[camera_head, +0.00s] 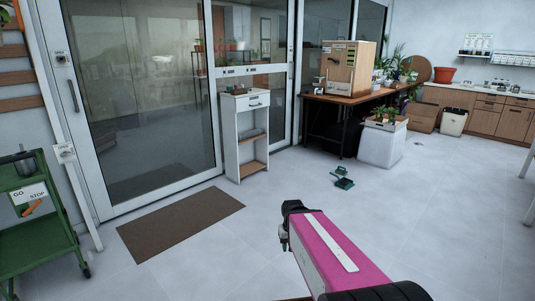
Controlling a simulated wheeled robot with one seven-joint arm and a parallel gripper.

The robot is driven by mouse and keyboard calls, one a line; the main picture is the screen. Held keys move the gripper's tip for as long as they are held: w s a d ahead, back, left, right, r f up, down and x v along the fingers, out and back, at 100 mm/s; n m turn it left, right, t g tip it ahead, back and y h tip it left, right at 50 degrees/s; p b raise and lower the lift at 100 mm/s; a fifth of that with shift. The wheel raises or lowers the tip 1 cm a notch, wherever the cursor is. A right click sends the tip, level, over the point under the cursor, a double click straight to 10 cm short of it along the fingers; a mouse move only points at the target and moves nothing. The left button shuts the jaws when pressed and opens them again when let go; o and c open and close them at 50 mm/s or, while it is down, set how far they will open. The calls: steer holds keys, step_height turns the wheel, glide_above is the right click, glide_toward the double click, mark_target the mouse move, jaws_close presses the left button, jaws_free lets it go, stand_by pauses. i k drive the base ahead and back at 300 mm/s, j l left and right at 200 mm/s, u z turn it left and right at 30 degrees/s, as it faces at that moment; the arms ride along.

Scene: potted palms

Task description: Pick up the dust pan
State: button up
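A small dark green thing (343,183), likely the dust pan, lies on the pale tiled floor, right of the white shelf stand and in front of the white box. It seems to have a second green part just behind it; its details are too small to tell. My arm, with a pink link, reaches in from the bottom right. My gripper (288,222), dark, is at the arm's far end, low in the picture and well short of the green thing. Its fingers cannot be made out clearly.
A brown mat (180,222) lies before the glass doors. A narrow white stand (232,135) is beside them. A white box with plants (380,146) stands by a dark table (343,99). A green cart (35,225) is at left. The floor between is clear.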

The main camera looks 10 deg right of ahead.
mark_target(346, 183)
steer(key=i+z, duration=0.15)
steer(key=i, duration=1.05)
steer(key=i+j+z, duration=0.15)
steer(key=i, duration=1.1)
steer(key=i+z, duration=0.5)
steer(key=i, duration=0.15)
steer(key=i+j+z, duration=0.95)
steer(key=i, duration=0.2)
steer(key=i+j+z, duration=0.5)
steer(key=j, duration=0.25)
steer(key=k+l, duration=0.05)
